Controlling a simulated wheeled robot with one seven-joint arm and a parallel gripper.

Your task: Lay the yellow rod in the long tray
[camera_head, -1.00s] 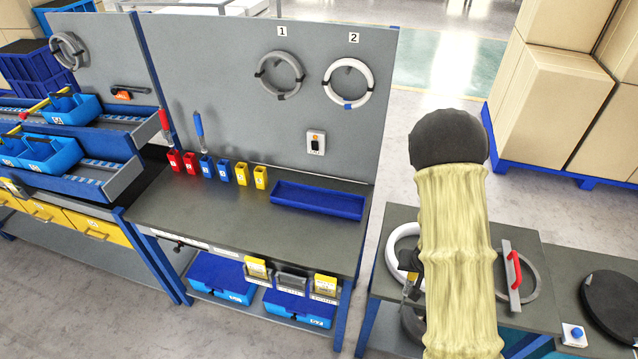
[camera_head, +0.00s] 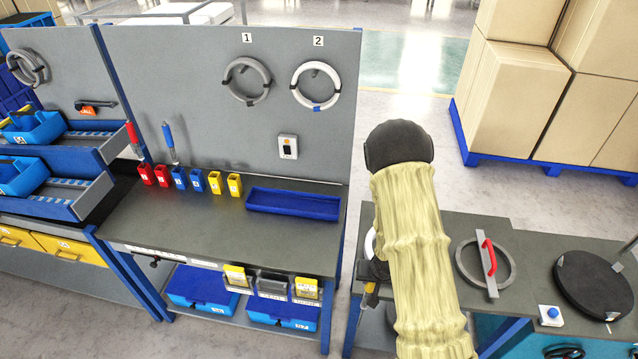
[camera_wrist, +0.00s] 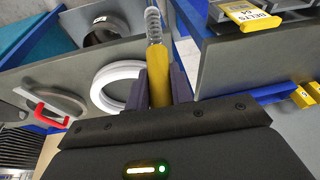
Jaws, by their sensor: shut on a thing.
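The yellow rod (camera_wrist: 159,88) is between the fingers of my gripper (camera_wrist: 162,92) in the wrist view, with a clear, ribbed tip sticking out past them. My gripper is shut on it. In the head view, a small yellow part of the rod (camera_head: 371,287) shows beside my gripper, left of my pale-sleeved arm, which hides most of the gripper. The long tray (camera_head: 290,211) is blue, shallow and empty. It lies at the back right of the grey bench, left of and beyond my gripper. The rod is apart from it.
Red, blue and yellow cups (camera_head: 196,180) stand left of the tray, with a red and a blue tool upright there. A pegboard (camera_head: 200,100) rises behind. A side table holds a white ring (camera_wrist: 115,88) and a red-handled ring (camera_head: 485,265). The bench top before the tray is clear.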

